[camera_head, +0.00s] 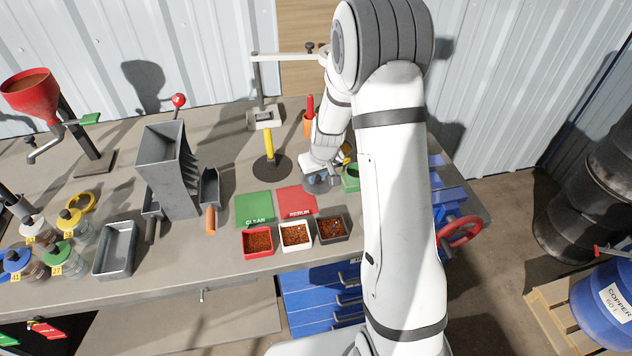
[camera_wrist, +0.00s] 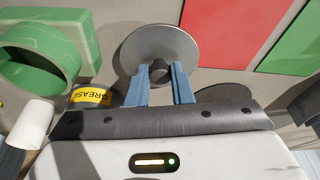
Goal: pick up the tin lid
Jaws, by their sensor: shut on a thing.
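The tin lid (camera_wrist: 160,42) is a round grey metal disc with a small knob at its centre. In the wrist view the two blue fingers of my gripper (camera_wrist: 160,80) are closed on the knob, and the disc spreads out beyond the fingertips. A dark shadow lies to the right of the fingers in the wrist view. I cannot tell how high the lid is above the bench.
A yellow-labelled GREASE tin (camera_wrist: 90,97) and a green ring-shaped part (camera_wrist: 40,58) are left of the fingers. The red mat (camera_head: 296,199) and green CLEAN mat (camera_head: 254,207) lie in front. Three scrap trays, including a white one (camera_head: 295,236), line the bench edge. A grey hopper (camera_head: 168,165) stands left.

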